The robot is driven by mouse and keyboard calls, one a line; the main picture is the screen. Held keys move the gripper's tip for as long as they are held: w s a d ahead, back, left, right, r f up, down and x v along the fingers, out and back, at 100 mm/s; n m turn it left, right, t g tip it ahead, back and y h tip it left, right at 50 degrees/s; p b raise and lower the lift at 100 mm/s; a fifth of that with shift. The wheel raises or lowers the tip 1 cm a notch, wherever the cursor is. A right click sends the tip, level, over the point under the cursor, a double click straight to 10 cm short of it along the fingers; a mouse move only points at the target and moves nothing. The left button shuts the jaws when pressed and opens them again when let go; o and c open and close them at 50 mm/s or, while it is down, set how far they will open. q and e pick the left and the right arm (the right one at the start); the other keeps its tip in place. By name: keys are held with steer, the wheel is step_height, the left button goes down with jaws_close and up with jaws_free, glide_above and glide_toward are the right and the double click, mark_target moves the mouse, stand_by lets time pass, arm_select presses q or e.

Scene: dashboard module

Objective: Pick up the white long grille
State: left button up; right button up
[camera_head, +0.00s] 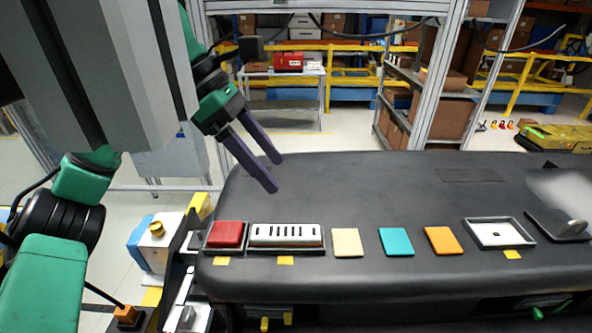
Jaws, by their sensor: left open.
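The white long grille (287,233) is a pale slotted rectangular piece. It sits in a dark-rimmed holder near the front left edge of the dark dashboard surface (370,185). My left gripper (274,174) is above the left part of the dashboard, behind and a little left of the grille. Its two dark fingers are apart, with nothing between them, and they point down to the right. It does not touch the grille. My right gripper is not in this view.
A red block (226,233) sits directly left of the grille. To the right lie a cream tile (347,242), a teal tile (396,242), an orange tile (442,240) and a white frame (498,232). The dashboard behind this row is mostly clear.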

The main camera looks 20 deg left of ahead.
arm_select(q)
steer(key=a+f+y, duration=0.1)
steer(key=a+y, duration=0.2)
steer(key=p, duration=0.2)
glide_above(292, 231)
steer(key=s+a, duration=0.1)
steer(key=a, duration=0.2)
steer(key=f, duration=0.8)
steer(key=shift+s+d, duration=0.15)
steer(key=shift+s, duration=0.05)
steer(key=shift+p+x, duration=1)
steer(key=shift+p, duration=0.15)
steer(key=x, duration=0.1)
steer(key=p+x, duration=0.1)
steer(key=x, duration=0.1)
steer(key=shift+w+d, duration=0.1)
steer(key=shift+w, duration=0.2)
steer(key=shift+w+d+f, duration=0.1)
steer(key=shift+f, duration=0.1)
steer(key=shift+h, duration=0.3)
jaws_close()
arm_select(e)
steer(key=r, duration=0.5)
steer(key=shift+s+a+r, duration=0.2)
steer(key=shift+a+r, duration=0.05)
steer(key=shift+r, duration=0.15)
arm_select(q)
steer(key=shift+r, duration=0.15)
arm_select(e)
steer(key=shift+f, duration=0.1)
